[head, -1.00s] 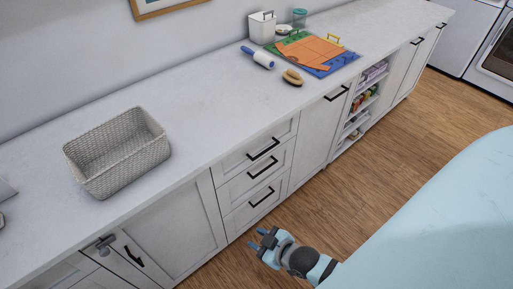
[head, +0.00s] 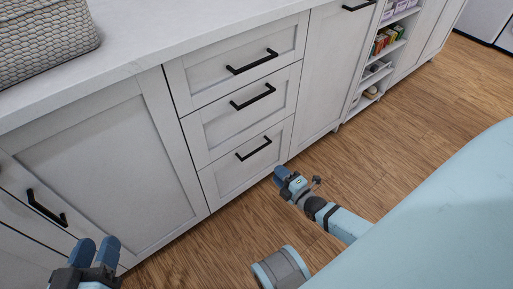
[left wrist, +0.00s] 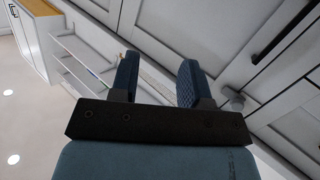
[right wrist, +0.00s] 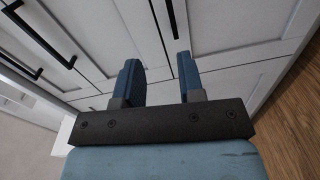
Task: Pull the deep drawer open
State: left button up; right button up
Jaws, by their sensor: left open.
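Three stacked white drawers with black bar handles show in the head view: a top drawer (head: 205,75), a middle drawer (head: 215,125) and a bottom drawer (head: 225,178). All are closed, and which one counts as the deep drawer is not clear. My left gripper (head: 96,248) is open and empty at the lower left, in front of the cabinet door and left of the drawers; its parted fingers show in the left wrist view (left wrist: 158,60). My right gripper (head: 281,176) is open and empty, below and right of the bottom handle (head: 254,148); it also shows in the right wrist view (right wrist: 158,62).
A cabinet door (head: 95,175) with a black handle (head: 46,208) is left of the drawers. Another door (head: 327,85) and open shelves (head: 376,70) stand to the right. A woven basket (head: 45,42) sits on the counter (head: 150,30). The wooden floor (head: 400,130) in front is clear.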

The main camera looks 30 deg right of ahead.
aim_at(257, 151)
jog(key=shift+n, duration=0.5)
jog(key=w+b, duration=0.2)
jog(key=w, duration=0.2)
jog(key=w+f+b, duration=0.1)
jog(key=w+b, duration=0.1)
jog(key=w, duration=0.3)
jog(key=w+f+b, duration=0.1)
jog(key=w+b, duration=0.2)
jog(key=w, duration=0.2)
jog(key=shift+w+d+f, duration=0.1)
jog(key=shift+d+f, duration=0.05)
jog(key=shift+d, duration=0.05)
jog(key=shift+w, duration=0.15)
pick_arm(q)
jog(key=m, duration=0.1)
jog(key=w+a+m+t+h, duration=0.1)
jog(key=w+m+t, duration=0.1)
jog(key=shift+w+a+f+m, duration=0.15)
jog(key=shift+w+m, duration=0.1)
jog(key=shift+m, duration=0.15)
pick_arm(e)
grip_shut()
